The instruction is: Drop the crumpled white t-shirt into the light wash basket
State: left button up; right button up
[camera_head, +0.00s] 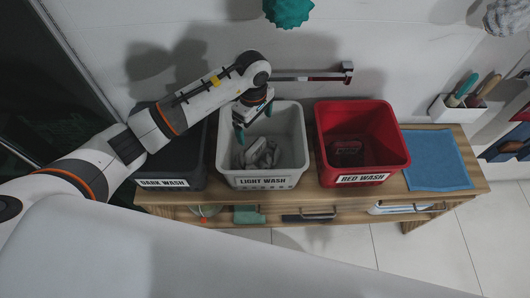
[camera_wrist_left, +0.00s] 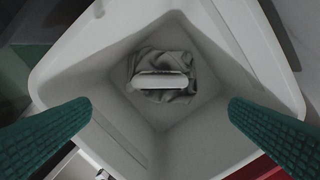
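The light wash basket (camera_head: 303,150) is a pale grey-white bin labelled "LIGHT WASH", in the middle of the row. A crumpled greyish-white cloth (camera_head: 258,153) lies at its bottom; it also shows in the left wrist view (camera_wrist_left: 178,66), with a pale rounded bar (camera_wrist_left: 160,81) over its middle. I cannot tell whether this cloth is the t-shirt. My left gripper (camera_head: 252,114) is above the basket's left part. In the left wrist view its teal fingers (camera_wrist_left: 160,130) are wide apart, with nothing between them. My right gripper is not in view.
The black dark wash basket (camera_head: 165,183) stands left, partly behind my left arm. The red wash basket (camera_head: 364,178) stands right, with something dark red inside. A blue towel (camera_head: 438,160) lies on the wooden bench's (camera_head: 478,187) right end. A wall rail (camera_head: 310,75) runs behind the baskets.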

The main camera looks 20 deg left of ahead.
pick_arm(q)
notch_tip(320, 180, up, 12)
jog(key=b, duration=0.2)
jog(key=shift+b, duration=0.4)
